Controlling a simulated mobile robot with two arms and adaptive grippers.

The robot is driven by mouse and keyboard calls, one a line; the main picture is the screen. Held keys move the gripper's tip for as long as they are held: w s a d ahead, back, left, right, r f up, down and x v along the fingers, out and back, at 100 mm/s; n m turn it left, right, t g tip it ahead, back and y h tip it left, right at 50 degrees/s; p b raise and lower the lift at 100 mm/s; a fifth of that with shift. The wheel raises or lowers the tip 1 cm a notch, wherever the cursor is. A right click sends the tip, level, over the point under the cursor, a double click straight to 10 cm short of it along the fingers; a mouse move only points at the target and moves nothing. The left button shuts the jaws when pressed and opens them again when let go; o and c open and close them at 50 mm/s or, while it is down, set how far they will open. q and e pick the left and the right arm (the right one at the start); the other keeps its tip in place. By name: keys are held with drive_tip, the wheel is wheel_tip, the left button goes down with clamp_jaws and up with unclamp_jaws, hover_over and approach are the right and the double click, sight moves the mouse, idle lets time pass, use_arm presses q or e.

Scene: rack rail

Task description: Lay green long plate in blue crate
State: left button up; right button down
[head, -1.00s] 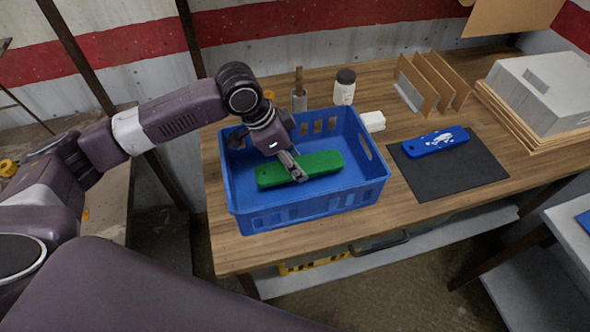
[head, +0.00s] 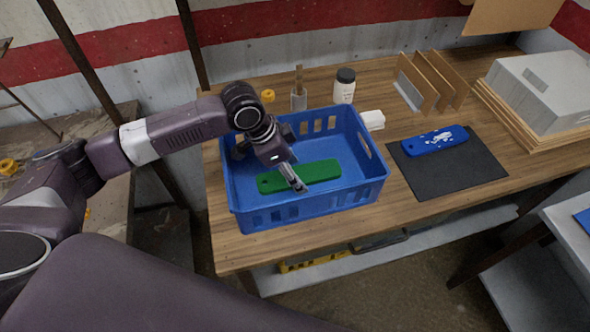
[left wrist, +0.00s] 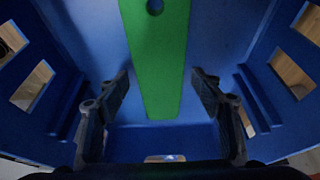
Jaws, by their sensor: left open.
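The green long plate (head: 318,172) lies in the blue crate (head: 310,205) on the wooden table. It has a hole at one end and looks flat on the crate floor. In the left wrist view the green plate (left wrist: 158,60) runs between the open fingers, with a gap on each side. My left gripper (head: 297,184) is over the crate, its fingers partly in front of the plate. It also shows in the left wrist view (left wrist: 160,105), open and empty. My right gripper is not in view.
A blue plate with white marks (head: 436,140) lies on a black mat (head: 450,175) right of the crate. A white jar (head: 344,88), a small white block (head: 373,120) and a cardboard rack (head: 432,85) stand behind. A grey box (head: 545,90) sits at the far right.

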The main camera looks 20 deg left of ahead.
use_arm(q)
drive_tip(key=b+v, duration=0.1)
drive_tip(key=v, duration=1.1)
drive_tip(key=shift+r, duration=0.15)
